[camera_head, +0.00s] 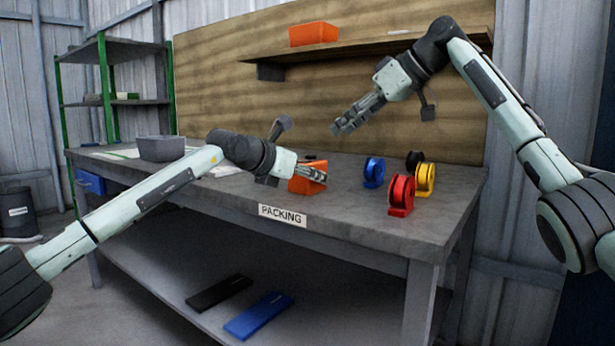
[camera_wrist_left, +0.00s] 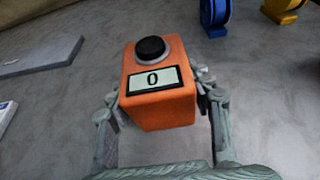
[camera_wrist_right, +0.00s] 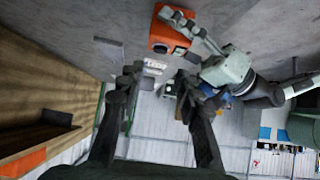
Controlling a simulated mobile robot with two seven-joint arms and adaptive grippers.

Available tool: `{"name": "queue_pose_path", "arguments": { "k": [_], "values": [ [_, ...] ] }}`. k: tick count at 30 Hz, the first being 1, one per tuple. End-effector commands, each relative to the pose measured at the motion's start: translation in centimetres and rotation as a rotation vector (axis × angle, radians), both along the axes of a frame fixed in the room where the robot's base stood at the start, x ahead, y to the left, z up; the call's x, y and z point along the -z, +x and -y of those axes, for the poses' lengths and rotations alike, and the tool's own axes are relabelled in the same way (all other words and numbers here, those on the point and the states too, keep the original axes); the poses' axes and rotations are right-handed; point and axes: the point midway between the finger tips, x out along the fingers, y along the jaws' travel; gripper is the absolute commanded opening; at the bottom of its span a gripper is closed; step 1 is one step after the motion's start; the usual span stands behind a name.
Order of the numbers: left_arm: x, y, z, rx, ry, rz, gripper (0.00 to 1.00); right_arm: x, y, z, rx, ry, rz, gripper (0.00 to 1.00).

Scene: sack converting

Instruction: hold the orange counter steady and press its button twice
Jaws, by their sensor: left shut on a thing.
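The orange counter (camera_head: 309,178) stands on the workbench near its front edge. In the left wrist view the counter (camera_wrist_left: 160,100) has a black round button (camera_wrist_left: 151,48) on top and a display reading 0. My left gripper (camera_head: 308,175) is shut on the counter, one finger on each side of it, as the left wrist view (camera_wrist_left: 160,105) shows. My right gripper (camera_head: 342,127) is in the air above the bench, up and to the right of the counter. In the right wrist view its fingers (camera_wrist_right: 158,78) are apart with nothing between them. The counter (camera_wrist_right: 168,32) also shows there.
Blue (camera_head: 374,172), red (camera_head: 401,195) and yellow (camera_head: 425,179) tape dispensers stand to the right on the workbench (camera_head: 340,222). A grey bin (camera_head: 160,148) stands at the left. A wall shelf (camera_head: 370,45) with an orange box (camera_head: 313,33) is above my right gripper.

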Motion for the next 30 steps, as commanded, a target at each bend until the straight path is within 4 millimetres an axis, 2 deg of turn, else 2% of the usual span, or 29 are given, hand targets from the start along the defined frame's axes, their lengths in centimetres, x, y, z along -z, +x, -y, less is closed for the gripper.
{"name": "queue_pose_path", "arguments": {
  "k": [6,15,30],
  "values": [
    [0.06,0.0,-0.02,0.0,0.001,-0.001,0.17,0.0,0.0,0.0,0.0,0.0,0.0,0.34],
    [0.07,0.01,-0.03,0.0,0.001,-0.001,0.17,0.01,0.0,0.01,0.0,0.0,0.0,0.0],
    [0.07,0.01,-0.03,-0.001,0.002,-0.001,0.17,0.0,0.0,0.0,0.0,0.0,0.0,0.0]
  ]
}}
